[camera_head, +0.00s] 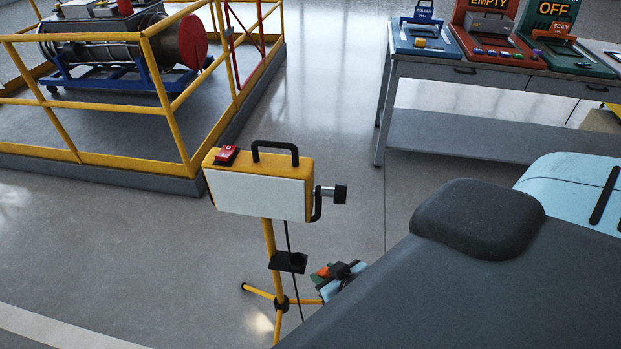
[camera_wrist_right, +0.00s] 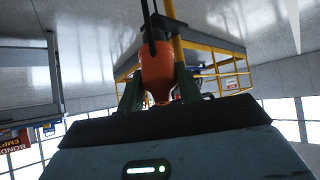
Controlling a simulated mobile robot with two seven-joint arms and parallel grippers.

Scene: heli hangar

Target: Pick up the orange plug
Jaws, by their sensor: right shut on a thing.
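The orange plug (camera_wrist_right: 157,72) shows large in the right wrist view, with a black cable running up from it. My right gripper (camera_wrist_right: 159,92) is shut on it, a green finger on each side. In the head view the right gripper (camera_head: 328,274) is low beside the lamp's stand, and a small orange patch of the plug (camera_head: 322,271) shows between its fingers. My arm hides part of the gripper. My left gripper is not in view.
A yellow work lamp (camera_head: 257,188) stands on a yellow tripod (camera_head: 270,248) just left of the gripper, its black cable hanging down. A yellow railing (camera_head: 168,95) encloses machinery at the back left. A grey table (camera_head: 430,68) with coloured stations is at the back right. Open floor lies between.

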